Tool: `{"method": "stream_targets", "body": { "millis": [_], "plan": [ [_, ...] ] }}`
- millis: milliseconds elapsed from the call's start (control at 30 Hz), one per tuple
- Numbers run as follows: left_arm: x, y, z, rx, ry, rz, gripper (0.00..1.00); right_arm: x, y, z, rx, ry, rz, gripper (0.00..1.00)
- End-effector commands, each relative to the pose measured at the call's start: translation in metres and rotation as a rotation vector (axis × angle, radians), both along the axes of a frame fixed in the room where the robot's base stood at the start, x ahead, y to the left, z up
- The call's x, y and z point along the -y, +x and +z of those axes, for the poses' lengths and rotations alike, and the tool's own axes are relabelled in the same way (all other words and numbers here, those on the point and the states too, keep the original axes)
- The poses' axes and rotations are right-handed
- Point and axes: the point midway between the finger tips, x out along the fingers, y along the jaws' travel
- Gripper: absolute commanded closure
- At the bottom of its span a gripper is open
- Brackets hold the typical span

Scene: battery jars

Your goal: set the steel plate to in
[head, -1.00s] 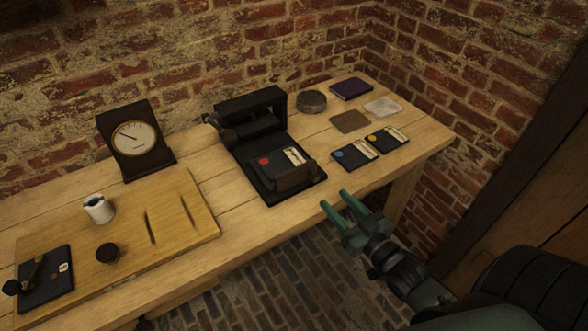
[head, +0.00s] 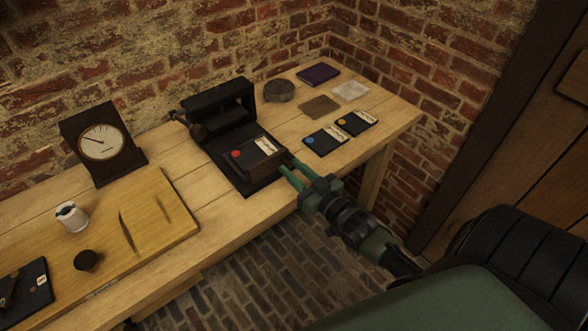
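A dark press-like device (head: 219,90) stands on the table with a flat dark plate (head: 228,167) extending from its front. I take this for the steel plate, though I cannot be sure. A black card with a red dot (head: 237,154) and pale label lies on it, with a dark block (head: 265,173) at its front edge. My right gripper (head: 288,165) is at the right end of that block, fingers parted with a gap between them. Whether they touch the block is unclear. My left gripper is out of view.
Two cards, one blue-dotted (head: 325,139) and one yellow-dotted (head: 356,122), lie to the right. Behind them are a brown square (head: 320,106), a pale square (head: 350,90), a purple book (head: 318,73) and a round tin (head: 279,91). A dial gauge (head: 101,142) and wooden board (head: 168,234) are left.

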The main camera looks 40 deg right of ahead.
Motion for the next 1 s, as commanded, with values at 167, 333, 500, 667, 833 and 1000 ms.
{"method": "stream_targets", "body": {
  "millis": [167, 333, 500, 667, 833, 1000],
  "plan": [
    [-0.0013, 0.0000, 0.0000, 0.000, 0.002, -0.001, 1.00, -0.0002, -0.0002, 0.0000, 0.000, 0.000, 0.000, 1.00],
    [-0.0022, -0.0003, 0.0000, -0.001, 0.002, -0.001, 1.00, -0.0002, -0.0003, 0.0001, 0.000, 0.000, 0.000, 1.00],
    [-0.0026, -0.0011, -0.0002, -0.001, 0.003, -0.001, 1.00, -0.0003, -0.0003, 0.0001, 0.000, 0.001, 0.000, 1.00],
    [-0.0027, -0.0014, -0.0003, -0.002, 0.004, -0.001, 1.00, -0.0003, -0.0003, 0.0001, 0.001, 0.000, 0.000, 1.00],
    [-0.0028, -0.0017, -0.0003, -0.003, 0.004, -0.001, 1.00, -0.0003, -0.0003, 0.0001, 0.001, 0.000, 0.000, 1.00],
    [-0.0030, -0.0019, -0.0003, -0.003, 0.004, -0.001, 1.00, -0.0003, -0.0003, 0.0001, 0.000, 0.000, 0.000, 1.00]
  ]
}}
